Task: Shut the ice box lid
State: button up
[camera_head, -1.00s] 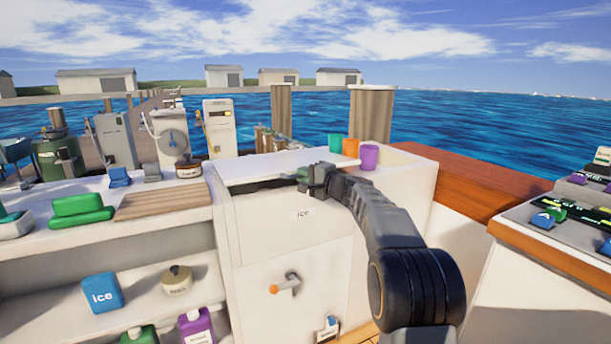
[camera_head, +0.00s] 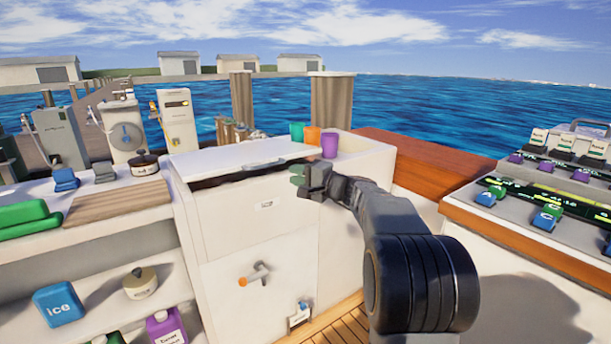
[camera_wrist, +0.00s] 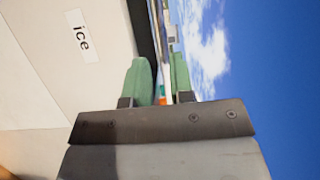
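The white ice box (camera_head: 245,225) stands in the middle of the head view, with an "ice" label on its front. Its white lid (camera_head: 240,157) lies nearly flat over the top, with a narrow dark gap under its front edge. My gripper (camera_head: 297,176) is at the front right of the box, close to the lid's front edge. In the wrist view, the green fingers (camera_wrist: 161,80) stand apart with a narrow space between them. The lid's edge shows in or beyond that space; I cannot tell whether the fingers touch it.
Teal (camera_head: 297,132), orange (camera_head: 312,136) and purple (camera_head: 329,145) cups stand behind the lid's right end. A counter with a wooden board (camera_head: 118,202) is on the left. A control console (camera_head: 530,215) is on the right. A tap (camera_head: 255,274) sticks out of the box front.

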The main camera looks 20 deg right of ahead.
jog(key=shift+v, duration=1.3)
